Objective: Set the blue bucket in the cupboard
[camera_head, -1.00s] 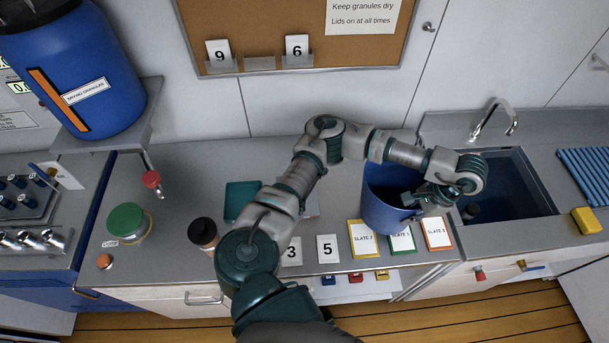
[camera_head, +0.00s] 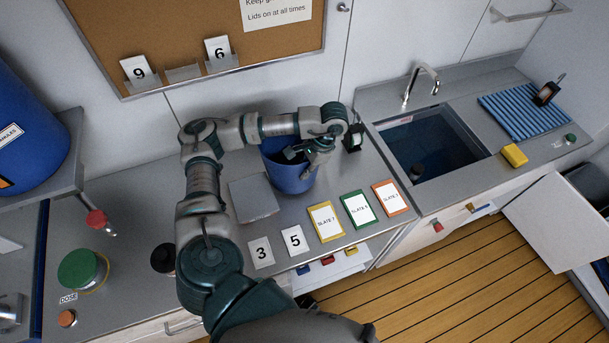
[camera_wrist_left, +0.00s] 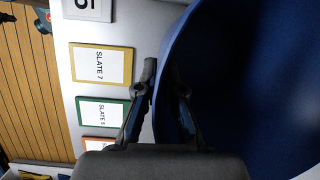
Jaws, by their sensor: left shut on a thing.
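The blue bucket (camera_head: 288,178) is upright over the grey counter, behind and left of the slate cards. I cannot tell whether its base touches the counter. My left gripper (camera_head: 312,156) is shut on its right rim. In the left wrist view the bucket (camera_wrist_left: 225,75) fills the right side, its rim between the fingers (camera_wrist_left: 164,82). At the far right, an open white door (camera_head: 548,222) stands beside a dark opening (camera_head: 590,188) that looks like the cupboard. Most of its inside is out of frame. My right gripper is not in view.
The sink (camera_head: 432,145) with its tap (camera_head: 420,85) lies right of the bucket. Slate cards (camera_head: 358,209) lie along the counter's front. A yellow sponge (camera_head: 514,155) and blue striped mat (camera_head: 525,112) are right of the sink.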

